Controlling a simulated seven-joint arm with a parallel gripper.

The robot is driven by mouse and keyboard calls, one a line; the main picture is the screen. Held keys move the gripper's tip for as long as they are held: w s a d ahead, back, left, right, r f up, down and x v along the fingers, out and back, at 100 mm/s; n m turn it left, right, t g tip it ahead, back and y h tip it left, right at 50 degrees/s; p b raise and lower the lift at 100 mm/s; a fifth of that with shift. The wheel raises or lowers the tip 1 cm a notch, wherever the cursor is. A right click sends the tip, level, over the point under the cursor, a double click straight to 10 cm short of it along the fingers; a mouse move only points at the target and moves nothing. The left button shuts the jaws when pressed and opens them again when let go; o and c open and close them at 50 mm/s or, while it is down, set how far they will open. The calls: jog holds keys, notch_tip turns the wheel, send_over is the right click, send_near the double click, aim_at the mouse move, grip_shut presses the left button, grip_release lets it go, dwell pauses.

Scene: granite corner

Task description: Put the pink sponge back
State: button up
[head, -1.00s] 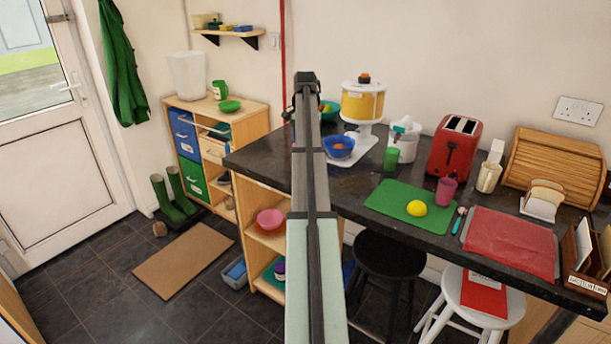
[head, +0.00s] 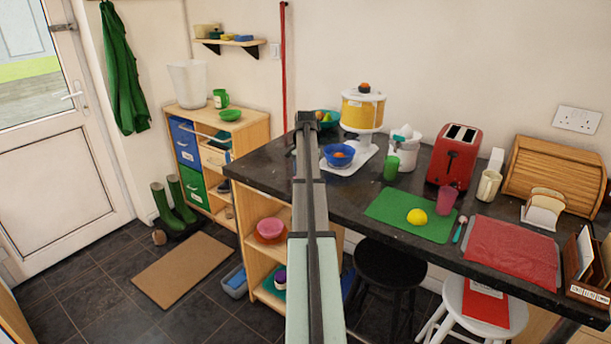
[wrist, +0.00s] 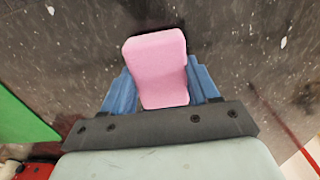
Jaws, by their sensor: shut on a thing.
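The pink sponge (wrist: 158,68) is a rounded block in the wrist view, between the two blue fingers of my gripper (wrist: 163,88). My gripper is shut on it, and the sponge sticks out past the fingertips. Behind it lies dark speckled granite. In the head view my arm reaches up the middle of the picture, and its far end is over the left part of the dark worktop (head: 262,167). The fingers and the sponge are hidden there.
A wall shelf (head: 230,42) at the upper left holds a beige tub and several small coloured blocks. The worktop bears a blue bowl (head: 338,155), a yellow-and-white container (head: 362,108), a red toaster (head: 455,156) and a green mat (head: 385,208). A low wooden cabinet (head: 255,135) stands left.

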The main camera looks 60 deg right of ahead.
jog(key=shift+f, duration=0.35)
jog(key=o, duration=1)
jog(key=shift+r, duration=0.1)
notch_tip(320, 180, up, 12)
jog(key=shift+r, duration=0.1)
dwell(0.4)
